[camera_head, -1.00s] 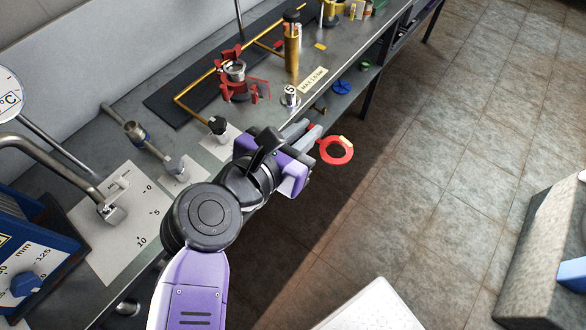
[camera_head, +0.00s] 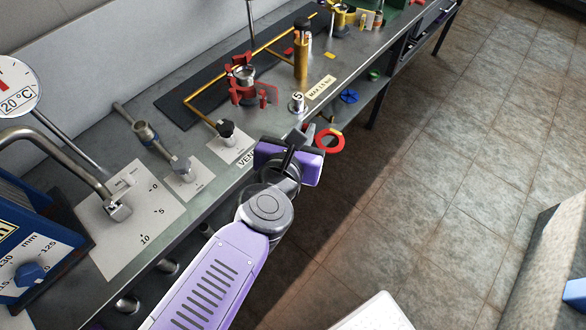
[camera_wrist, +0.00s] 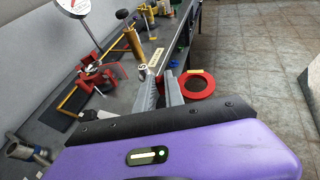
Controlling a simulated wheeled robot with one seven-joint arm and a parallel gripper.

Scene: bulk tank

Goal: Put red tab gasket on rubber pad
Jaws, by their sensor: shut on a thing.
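A red ring gasket (camera_head: 330,150) with a small pale yellow tab on its rim hangs off the front edge of the bench, over the floor. My gripper (camera_head: 311,136) is shut on its left side. In the wrist view the grey fingers (camera_wrist: 160,93) reach forward and the red ring (camera_wrist: 210,84) shows just right of their tips. A long flat black pad (camera_head: 205,80) lies on the bench beneath a brass pipe; it looks like the rubber pad. The gasket is apart from it, to the right and nearer the front.
A red clamp fitting (camera_head: 243,85) and an upright brass cylinder (camera_head: 301,58) stand at the pad. A small metal post marked 5 (camera_head: 297,103) stands near the bench edge. A blue handwheel (camera_head: 349,96) sits below the edge. Open floor (camera_head: 440,180) lies right.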

